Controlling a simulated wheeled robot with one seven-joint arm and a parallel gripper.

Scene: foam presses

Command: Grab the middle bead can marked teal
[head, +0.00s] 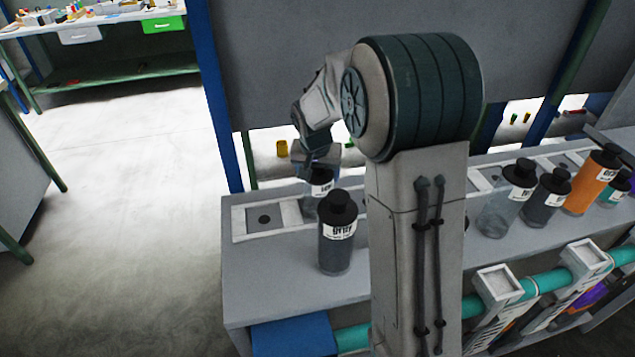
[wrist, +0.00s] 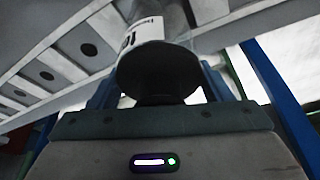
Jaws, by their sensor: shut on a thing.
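My gripper (head: 318,164) is shut on a dark-capped can (head: 318,188) at the left of the bench. The can has a white label and a pale, see-through grey body, not teal; its label is not readable. In the wrist view, my gripper (wrist: 158,98) has its blue fingers on both sides of the dark cap of the held can (wrist: 140,35). A teal can (head: 612,194) stands at the far right, partly behind an orange can (head: 588,187). Whether more cans stand behind my arm is hidden.
A dark can labelled grey (head: 338,255) stands just in front of the held one. A clear can (head: 500,212) and another dark can (head: 543,203) stand on the right. The bench (head: 255,275) has a row of square recesses (head: 262,219) behind. Open floor lies left.

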